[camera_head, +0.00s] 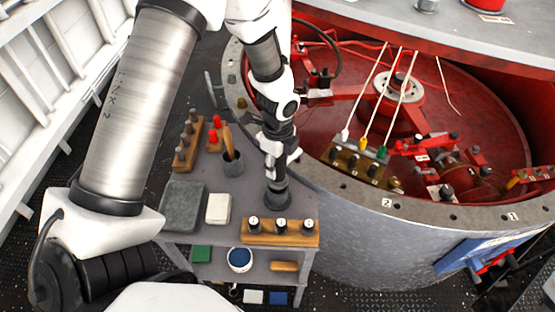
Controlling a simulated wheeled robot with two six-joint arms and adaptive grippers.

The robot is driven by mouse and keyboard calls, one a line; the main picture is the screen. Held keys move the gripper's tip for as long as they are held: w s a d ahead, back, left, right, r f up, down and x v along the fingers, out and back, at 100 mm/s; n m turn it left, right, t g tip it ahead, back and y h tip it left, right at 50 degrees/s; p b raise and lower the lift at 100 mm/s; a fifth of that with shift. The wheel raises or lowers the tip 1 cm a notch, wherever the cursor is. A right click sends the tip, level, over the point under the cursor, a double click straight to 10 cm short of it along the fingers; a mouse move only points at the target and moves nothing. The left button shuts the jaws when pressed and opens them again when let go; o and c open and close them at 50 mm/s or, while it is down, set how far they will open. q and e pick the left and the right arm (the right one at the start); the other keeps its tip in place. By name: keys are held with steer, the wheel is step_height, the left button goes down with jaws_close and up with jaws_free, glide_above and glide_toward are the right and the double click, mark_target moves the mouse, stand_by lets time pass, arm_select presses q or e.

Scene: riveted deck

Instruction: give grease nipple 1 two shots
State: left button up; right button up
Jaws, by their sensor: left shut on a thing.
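My left gripper (277,160) points down over the grey bench. It is shut on a dark upright tool (277,194), whose round lower end is at the bench top behind a wooden block; the arm hides much of it. Whether it touches the bench I cannot tell. In the red pit, a brass block (345,163) carries several fittings and white, yellow and green tipped lines. A small number tag sits at its right end. Which fitting is grease nipple 1 is too small to tell. My right gripper is not in view.
The grey pit rim (350,200) stands close right of the bench.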

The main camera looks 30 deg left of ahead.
mark_target(278, 172)
arm_select(q)
steer(key=shift+f+b, duration=0.8)
steer(key=shift+f, duration=0.75)
steer(key=o, duration=1.3)
steer(key=shift+c, duration=0.2)
steer(key=shift+r, duration=0.1)
step_height(278, 172, up, 12)
